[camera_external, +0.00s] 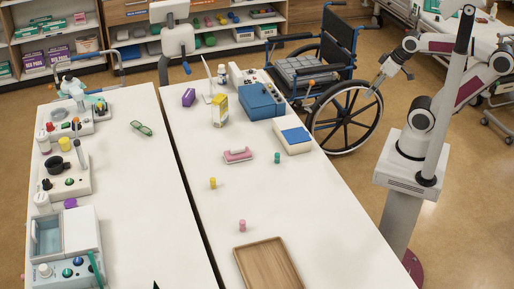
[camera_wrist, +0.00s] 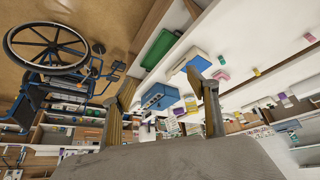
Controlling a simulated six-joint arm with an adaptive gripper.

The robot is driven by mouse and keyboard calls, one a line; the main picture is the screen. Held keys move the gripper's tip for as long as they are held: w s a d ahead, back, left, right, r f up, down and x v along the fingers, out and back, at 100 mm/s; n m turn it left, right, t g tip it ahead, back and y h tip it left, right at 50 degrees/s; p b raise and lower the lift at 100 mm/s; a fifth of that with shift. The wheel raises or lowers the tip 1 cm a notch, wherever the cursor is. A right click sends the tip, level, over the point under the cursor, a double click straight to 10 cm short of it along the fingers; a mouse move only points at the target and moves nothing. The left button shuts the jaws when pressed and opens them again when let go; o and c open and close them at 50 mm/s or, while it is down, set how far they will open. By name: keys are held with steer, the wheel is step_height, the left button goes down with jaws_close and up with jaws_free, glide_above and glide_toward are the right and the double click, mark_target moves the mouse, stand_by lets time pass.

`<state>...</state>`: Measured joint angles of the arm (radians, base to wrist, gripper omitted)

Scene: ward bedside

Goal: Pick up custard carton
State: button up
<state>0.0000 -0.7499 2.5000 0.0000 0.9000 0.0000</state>
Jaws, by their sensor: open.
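The carton (camera_external: 219,108), yellow and white, stands upright on the right-hand white table, just left of a blue box (camera_external: 261,101). I take it to be the custard carton; its label is too small to read. In the wrist view the yellow carton (camera_wrist: 190,104) shows small and far off between my fingers, partly beside the right finger. My gripper (camera_external: 376,87) is open and empty, in the air right of the table over the wheelchair's side, well apart from the carton. It also shows in the wrist view (camera_wrist: 162,82).
A wheelchair (camera_external: 345,97) stands between the table and my arm. A wooden tray (camera_external: 270,266) is at the front; the table between is mostly clear.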

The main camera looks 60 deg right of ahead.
steer(key=o, duration=0.4)
stand_by(0.3)
steer(key=w, duration=0.1)
steer(key=t, duration=0.9)
glide_above(225, 101)
steer(key=s+d, duration=0.2)
steer(key=s, duration=0.8)
step_height(225, 101, down, 6)
steer(key=w+f+t, duration=0.1)
steer(key=f, duration=0.2)
steer(key=w+a+f+t, duration=0.1)
steer(key=w+f, duration=0.1)
steer(key=f, duration=0.1)
steer(key=w+a+f+t, duration=0.1)
steer(key=f, duration=0.2)
steer(key=shift+w+f, duration=0.25)
steer(key=shift+f, duration=0.15)
steer(key=shift+a+f, duration=0.1)
steer(key=shift+f, duration=0.55)
